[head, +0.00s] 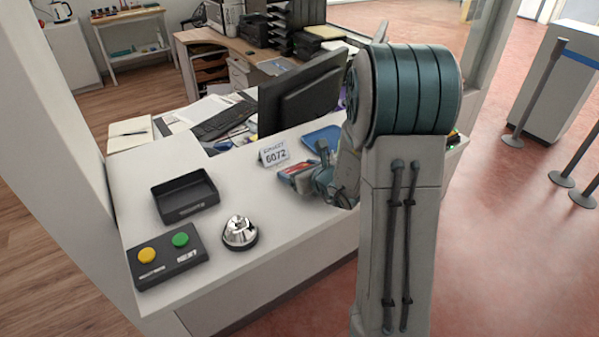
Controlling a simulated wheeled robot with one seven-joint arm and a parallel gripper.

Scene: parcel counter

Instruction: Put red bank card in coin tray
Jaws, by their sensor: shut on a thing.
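My gripper (318,180) is over the counter, left of my large arm link. It is shut on a flat red thing with some blue on it, which looks like the red bank card (295,168). The fingers and wrist hide part of the card. A black, open, rectangular tray (186,212) stands on the counter to the left of the gripper, well apart from it. It looks like the coin tray and seems empty; its small front label is too small to read.
A silver bell (239,232) and a box with yellow and green buttons (167,257) stand in front of the black tray. A number sign (274,154), a blue flat tray or mat (322,138) and a monitor (298,95) are behind the gripper. Counter between tray and sign is clear.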

